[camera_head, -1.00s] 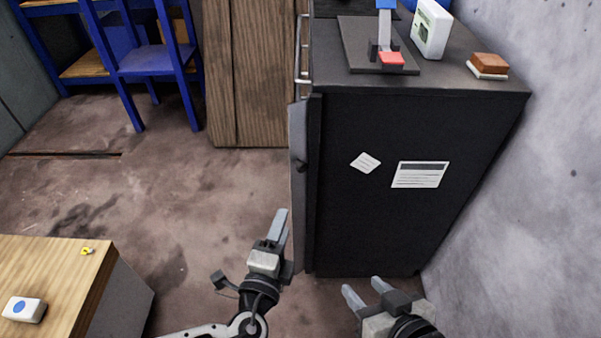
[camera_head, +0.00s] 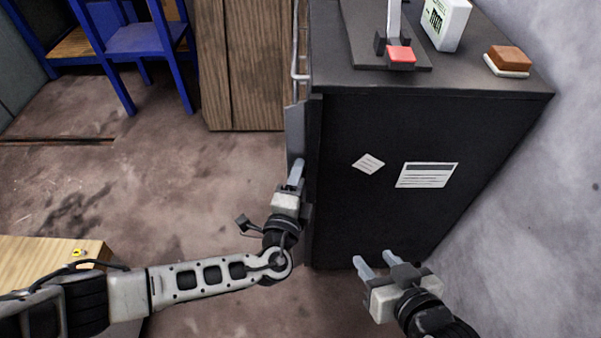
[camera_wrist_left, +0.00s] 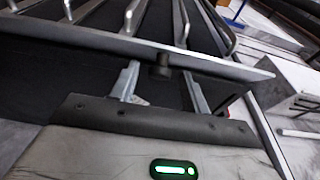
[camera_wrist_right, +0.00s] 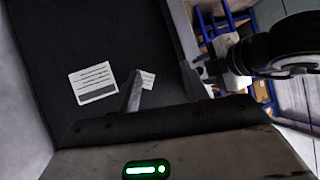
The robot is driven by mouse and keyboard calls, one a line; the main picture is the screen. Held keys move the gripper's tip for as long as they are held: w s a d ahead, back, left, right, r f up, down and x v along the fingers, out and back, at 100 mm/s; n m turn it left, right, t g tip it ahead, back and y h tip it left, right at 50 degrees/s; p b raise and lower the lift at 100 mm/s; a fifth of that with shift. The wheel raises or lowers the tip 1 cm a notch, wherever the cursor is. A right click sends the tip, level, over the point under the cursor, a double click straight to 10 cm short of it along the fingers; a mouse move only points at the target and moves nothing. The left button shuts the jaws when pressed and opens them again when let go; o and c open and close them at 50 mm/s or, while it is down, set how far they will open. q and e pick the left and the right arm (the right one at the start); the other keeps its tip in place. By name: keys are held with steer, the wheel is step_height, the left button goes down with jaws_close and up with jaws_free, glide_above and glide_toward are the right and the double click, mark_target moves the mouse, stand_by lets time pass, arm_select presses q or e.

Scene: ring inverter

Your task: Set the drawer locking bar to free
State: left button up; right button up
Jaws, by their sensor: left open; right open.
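The drawer locking bar (camera_head: 295,130) is a grey upright strip along the left front edge of the black cabinet. In the left wrist view, the bar (camera_wrist_left: 75,37) crosses the picture as a long strip with a short black knob (camera_wrist_left: 160,66). My left gripper (camera_head: 295,172) is open at the bar. Its two fingers (camera_wrist_left: 160,84) show on either side of the knob, apart from each other. I cannot tell whether they touch the bar. My right gripper (camera_head: 375,260) is open and empty, low before the cabinet's side.
The black cabinet (camera_head: 350,220) carries a red-and-grey device (camera_head: 400,55), a white box (camera_head: 446,22) and a brown block (camera_head: 508,58) on top. A wall (camera_head: 560,200) stands at right. Drawer handles (camera_wrist_left: 133,14) lie beyond the bar.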

steer(key=shift+s, duration=0.15)
arm_select(q)
steer(key=shift+s, duration=0.1)
steer(key=c, duration=1)
steer(key=d+n+y+b, duration=0.1)
steer(key=y+b, duration=0.1)
steer(key=n+y+b, duration=0.2)
steer(key=d+n+y+b, duration=0.1)
steer(key=y+b, duration=0.1)
steer(key=y, duration=0.1)
steer(key=shift+d+n, duration=0.3)
steer(key=o, duration=1)
arm_select(e)
step_height(320, 180, down, 2)
steer(key=shift+a+f+t, duration=0.15)
steer(key=shift+t, duration=0.15)
steer(key=shift+s+f, duration=0.1)
steer(key=shift+f, duration=0.05)
